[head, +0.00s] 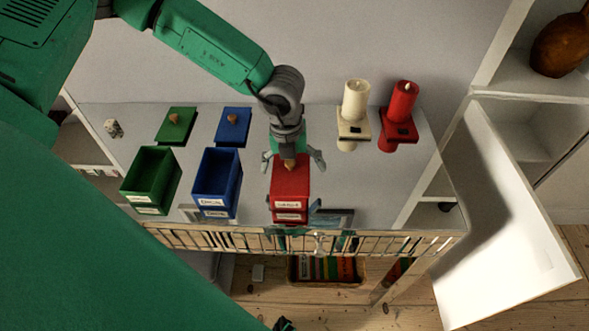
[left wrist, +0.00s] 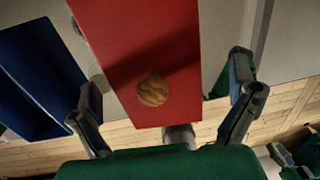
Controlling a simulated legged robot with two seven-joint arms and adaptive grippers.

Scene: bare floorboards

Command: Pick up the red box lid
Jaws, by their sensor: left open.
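The red box lid (head: 291,180) is a flat red panel with a round wooden knob (left wrist: 153,90). It lies on the red box (head: 289,217), which stands on the grey table. My left gripper (head: 292,163) reaches down over the lid from behind, fingers spread to either side of the knob. In the left wrist view the lid (left wrist: 145,35) fills the middle, with the knob between the open fingers and nothing held. The head view does not show clearly whether the fingers touch the lid. Of my right gripper, at most an unclear dark part (head: 283,324) shows at the bottom edge.
An open blue box (head: 216,184) and an open green box (head: 151,182) stand left, their lids (head: 233,127) (head: 176,126) behind them. A cream candle (head: 355,100) and a red candle (head: 403,101) stand at the back right.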

